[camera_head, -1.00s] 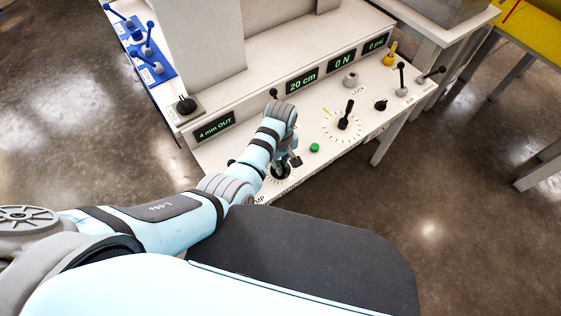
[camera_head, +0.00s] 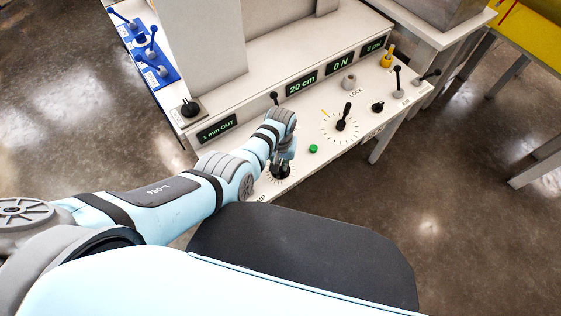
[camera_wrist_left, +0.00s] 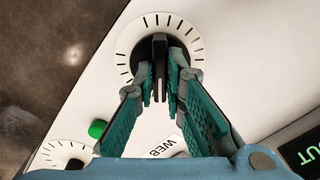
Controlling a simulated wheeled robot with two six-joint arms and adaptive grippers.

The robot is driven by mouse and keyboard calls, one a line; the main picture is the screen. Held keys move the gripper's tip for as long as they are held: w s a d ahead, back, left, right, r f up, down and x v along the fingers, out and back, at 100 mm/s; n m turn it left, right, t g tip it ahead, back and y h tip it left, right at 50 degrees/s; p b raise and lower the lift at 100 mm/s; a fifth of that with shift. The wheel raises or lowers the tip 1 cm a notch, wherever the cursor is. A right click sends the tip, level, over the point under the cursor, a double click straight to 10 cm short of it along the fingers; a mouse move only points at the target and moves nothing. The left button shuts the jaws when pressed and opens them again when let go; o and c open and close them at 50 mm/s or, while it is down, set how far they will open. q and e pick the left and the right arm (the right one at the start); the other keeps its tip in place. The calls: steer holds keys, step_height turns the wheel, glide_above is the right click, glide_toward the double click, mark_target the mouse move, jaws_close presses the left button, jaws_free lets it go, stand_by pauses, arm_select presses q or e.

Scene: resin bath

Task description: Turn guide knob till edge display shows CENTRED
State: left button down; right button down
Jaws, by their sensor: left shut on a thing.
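The guide knob is a black knob with a bar grip (camera_wrist_left: 160,48) on a round white dial with tick marks. My left gripper (camera_wrist_left: 161,88) is shut on its bar in the left wrist view, with one finger on each side. In the head view my left gripper (camera_head: 283,160) comes down onto the knob (camera_head: 279,173) at the console's near edge, and wrist and fingers partly hide the dial. The edge display (camera_head: 217,128) shows green text ending in "mm OUT"; its digit is small, seemingly 1 or 3. Only the display's end (camera_wrist_left: 303,156) shows in the wrist view. My right gripper is out of view.
A green button (camera_head: 313,149) and another dial with a black pointer knob (camera_head: 343,124) lie right of my gripper. Displays (camera_head: 301,85) line the panel behind.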

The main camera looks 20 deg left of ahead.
mark_target(281, 166)
arm_select(q)
steer(key=shift+m, duration=1.1)
steer(key=c, duration=1.7)
jaws_free()
steer(key=shift+o, duration=0.2)
steer(key=shift+r, duration=0.1)
step_height(281, 166, up, 12)
